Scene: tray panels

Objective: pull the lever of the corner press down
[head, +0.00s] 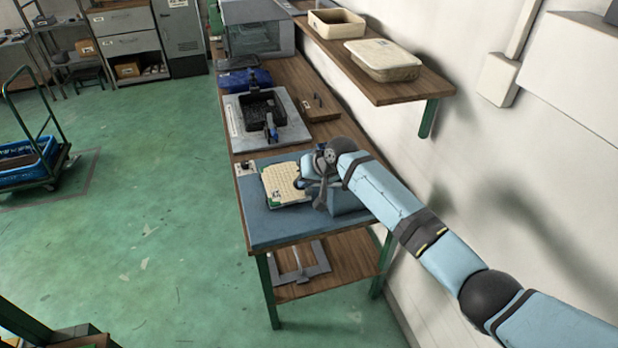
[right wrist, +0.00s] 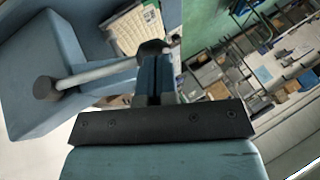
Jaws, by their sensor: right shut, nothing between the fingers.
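The blue corner press (head: 347,199) sits at the near end of the wall bench, and its body fills the left of the right wrist view (right wrist: 35,65). Its lever (right wrist: 100,73) is a grey rod with a dark round end at the left of the right wrist view. My right gripper (head: 318,180) is over the press, shut and empty. In the right wrist view my fingers (right wrist: 153,60) are beside the rod's right end; I cannot tell whether they touch it. A pale gridded panel (head: 285,183) lies left of the press. My left gripper is out of view.
Along the bench stand a grey fixture with a black tray (head: 262,106), a blue bundle (head: 245,80) and a grey machine (head: 257,38). A wall shelf (head: 405,91) with two bins overhangs the bench's right side. The green floor (head: 150,190) at left is mostly clear.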

